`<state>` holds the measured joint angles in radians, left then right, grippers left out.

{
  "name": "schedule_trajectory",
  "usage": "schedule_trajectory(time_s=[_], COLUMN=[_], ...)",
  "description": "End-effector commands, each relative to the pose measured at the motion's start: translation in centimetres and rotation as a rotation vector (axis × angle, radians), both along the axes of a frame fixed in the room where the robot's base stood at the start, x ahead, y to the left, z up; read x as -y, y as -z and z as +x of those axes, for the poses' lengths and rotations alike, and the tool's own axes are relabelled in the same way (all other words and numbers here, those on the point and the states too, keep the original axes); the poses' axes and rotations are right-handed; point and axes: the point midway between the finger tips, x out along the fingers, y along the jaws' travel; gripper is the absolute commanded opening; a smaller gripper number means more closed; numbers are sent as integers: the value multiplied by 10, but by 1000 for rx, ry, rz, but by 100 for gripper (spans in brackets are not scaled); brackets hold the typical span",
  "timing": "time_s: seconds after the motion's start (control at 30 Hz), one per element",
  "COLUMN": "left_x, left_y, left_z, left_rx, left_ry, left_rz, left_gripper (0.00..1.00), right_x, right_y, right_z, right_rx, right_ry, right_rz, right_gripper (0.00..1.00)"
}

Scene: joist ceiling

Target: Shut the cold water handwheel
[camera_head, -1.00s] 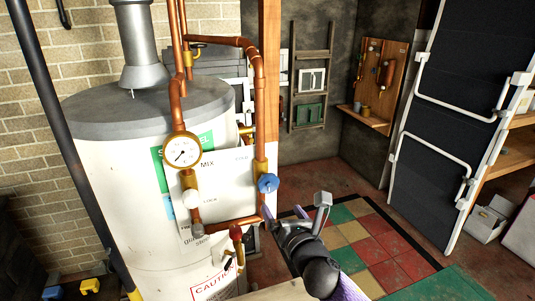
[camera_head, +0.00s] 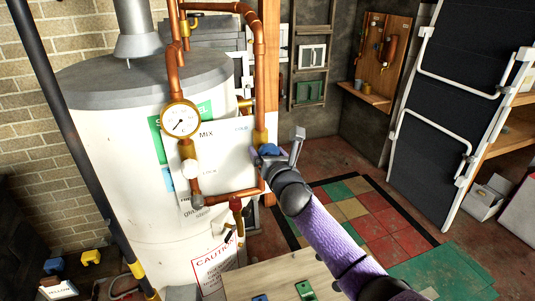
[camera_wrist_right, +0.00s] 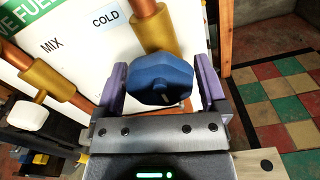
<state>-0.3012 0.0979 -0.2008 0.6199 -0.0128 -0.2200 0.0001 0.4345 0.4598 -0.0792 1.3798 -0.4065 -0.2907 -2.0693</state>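The cold water handwheel is the blue faceted knob (camera_head: 268,151) on the right copper pipe, beside the COLD label. In the right wrist view the blue handwheel (camera_wrist_right: 160,80) sits between the two purple fingers of my right gripper (camera_wrist_right: 162,88). The fingers are wide apart, one on each side of the wheel, with narrow gaps showing. In the head view my right gripper (camera_head: 276,156) is at the wheel and partly hides it. My left gripper is not in view.
A white knob (camera_head: 189,168) and a pressure gauge (camera_head: 180,119) are on the pipe to the left. The white water heater (camera_head: 120,190) stands behind the pipes. A wooden bench top (camera_head: 285,276) is below. Tiled floor lies open to the right.

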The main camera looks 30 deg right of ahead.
Motion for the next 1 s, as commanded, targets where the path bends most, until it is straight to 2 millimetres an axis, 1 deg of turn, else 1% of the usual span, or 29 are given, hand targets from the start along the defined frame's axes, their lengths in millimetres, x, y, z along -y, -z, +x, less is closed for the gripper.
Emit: schedule_trajectory(time_s=[0.03,0.07,0.1,0.17,0.2,0.27,0.3,0.53,0.67,0.87,1.0], left_x=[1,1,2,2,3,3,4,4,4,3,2], left_y=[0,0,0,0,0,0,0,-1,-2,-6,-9], left_z=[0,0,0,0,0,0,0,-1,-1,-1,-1], left_rx=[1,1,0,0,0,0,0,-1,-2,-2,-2], left_ry=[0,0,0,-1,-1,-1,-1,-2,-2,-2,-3], left_rz=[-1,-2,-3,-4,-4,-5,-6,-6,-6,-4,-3], left_gripper=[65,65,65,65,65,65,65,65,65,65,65], right_x=[0,0,0,0,0,0,0,0,0,0,0], right_y=[0,0,0,0,0,0,0,0,0,-1,-1], right_z=[0,0,0,0,0,0,0,0,0,0,0], right_rx=[0,0,0,0,0,0,0,4,16,50,79], right_ry=[0,0,0,0,0,0,0,0,0,0,1], right_rz=[0,0,0,0,0,0,0,18,68,206,334], right_gripper=[79,72,64,51,43,30,22,21,21,21,21])
